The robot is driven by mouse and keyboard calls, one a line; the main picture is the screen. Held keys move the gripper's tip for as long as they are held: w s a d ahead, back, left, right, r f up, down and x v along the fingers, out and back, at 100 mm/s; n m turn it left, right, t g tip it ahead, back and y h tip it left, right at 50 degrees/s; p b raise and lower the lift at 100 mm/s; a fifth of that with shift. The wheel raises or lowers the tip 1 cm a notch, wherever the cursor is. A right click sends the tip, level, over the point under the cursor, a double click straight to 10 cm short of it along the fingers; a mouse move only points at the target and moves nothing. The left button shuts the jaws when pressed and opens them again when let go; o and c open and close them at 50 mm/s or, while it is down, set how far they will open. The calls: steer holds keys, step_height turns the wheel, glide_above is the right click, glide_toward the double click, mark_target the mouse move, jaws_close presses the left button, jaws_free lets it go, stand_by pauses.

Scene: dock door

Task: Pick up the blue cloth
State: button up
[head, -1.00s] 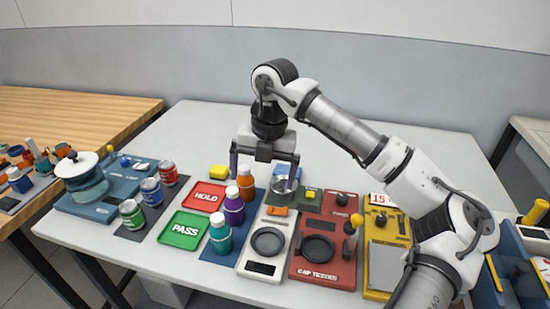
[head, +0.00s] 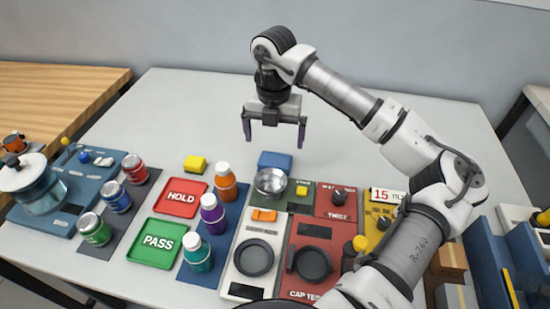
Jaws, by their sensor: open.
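The blue cloth (head: 276,160) is a small folded blue pad. It lies flat on the white table behind the steel cup (head: 270,182). My gripper (head: 274,143) points down with its fingers spread wide and nothing between them. In the picture its fingertips are just above and to either side of the cloth. How high they are over the table I cannot tell.
A yellow block (head: 195,164) lies left of the cloth. In front are a red HOLD tray (head: 181,210), a green PASS tray (head: 158,260), capped bottles (head: 226,185) and a red cap tester (head: 312,288). The table behind is clear.

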mark_target(273, 165)
step_height(273, 165, down, 3)
steer(key=shift+f, duration=0.1)
steer(key=f+p, duration=0.1)
steer(key=f, duration=0.1)
steer(key=s+f+p, duration=0.1)
steer(key=f, duration=0.1)
steer(key=shift+f+p, duration=0.1)
steer(key=shift+p, duration=0.3)
steer(key=shift+w+a+f, duration=0.1)
steer(key=shift+f, duration=0.45)
steer(key=c, duration=1.1)
steer(key=shift+r, duration=0.1)
